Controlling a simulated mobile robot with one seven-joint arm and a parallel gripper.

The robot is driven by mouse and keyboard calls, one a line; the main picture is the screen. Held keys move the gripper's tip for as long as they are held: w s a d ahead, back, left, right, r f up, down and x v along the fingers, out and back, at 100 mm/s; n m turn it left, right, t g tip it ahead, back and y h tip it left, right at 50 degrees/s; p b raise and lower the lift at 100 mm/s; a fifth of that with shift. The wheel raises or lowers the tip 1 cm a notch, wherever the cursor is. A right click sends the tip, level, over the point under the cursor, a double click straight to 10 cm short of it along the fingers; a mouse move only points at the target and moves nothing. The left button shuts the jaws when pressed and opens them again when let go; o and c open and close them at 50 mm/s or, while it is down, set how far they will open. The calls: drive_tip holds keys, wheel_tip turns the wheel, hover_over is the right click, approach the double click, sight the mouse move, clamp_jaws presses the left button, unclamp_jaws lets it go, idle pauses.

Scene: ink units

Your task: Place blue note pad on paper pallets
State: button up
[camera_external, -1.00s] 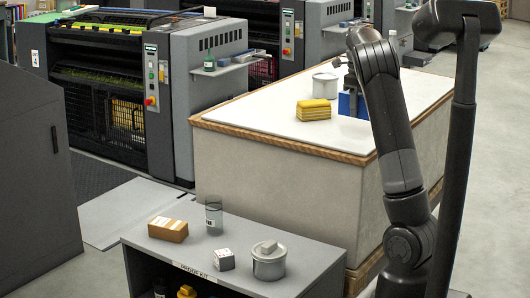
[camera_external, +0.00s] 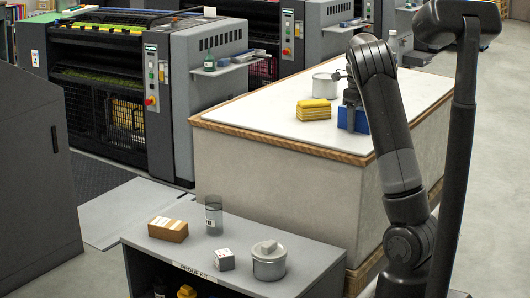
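The blue note pad (camera_external: 362,121) is upright at the near right part of the white top of the paper pallet (camera_external: 262,119). My gripper (camera_external: 351,104) points down with its dark fingers on the pad and appears shut on it. The pad's lower edge is at or very close to the white top; I cannot tell if it touches. My arm hides part of the area to the right of the pad.
A yellow pad stack (camera_external: 313,110) lies just left of the blue pad. A grey-white can (camera_external: 325,86) stands behind it. The left part of the top is clear. A grey cabinet (camera_external: 215,262) with small items stands in front.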

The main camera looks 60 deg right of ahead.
drive_tip(key=shift+r, duration=0.1)
wheel_tip(320, 180, up, 12)
drive_tip(key=shift+r, duration=0.1)
drive_tip(key=s+a+f+n+t+y, duration=0.1)
drive_tip(key=a+f+n+t, duration=0.1)
drive_tip(key=a+n, duration=0.85)
drive_tip(key=s+a+f+n+t, duration=0.1)
drive_tip(key=a+f+n, duration=0.1)
drive_tip(key=a+n, duration=0.85)
drive_tip(key=s+a+f+n+t, duration=0.1)
drive_tip(key=s+a+f+n, duration=0.1)
drive_tip(key=a+n, duration=0.3)
drive_tip(key=s+a+f+n, duration=0.3)
drive_tip(key=s+a+n, duration=0.1)
drive_tip(key=a, duration=0.3)
drive_tip(key=s+a+f+n+t+h, duration=0.1)
drive_tip(key=s+a+f+n, duration=0.1)
drive_tip(key=s+a+n, duration=0.2)
drive_tip(key=a+n, duration=0.2)
drive_tip(key=a, duration=0.1)
drive_tip(key=shift+f+t, duration=0.3)
drive_tip(key=shift+f, duration=0.05)
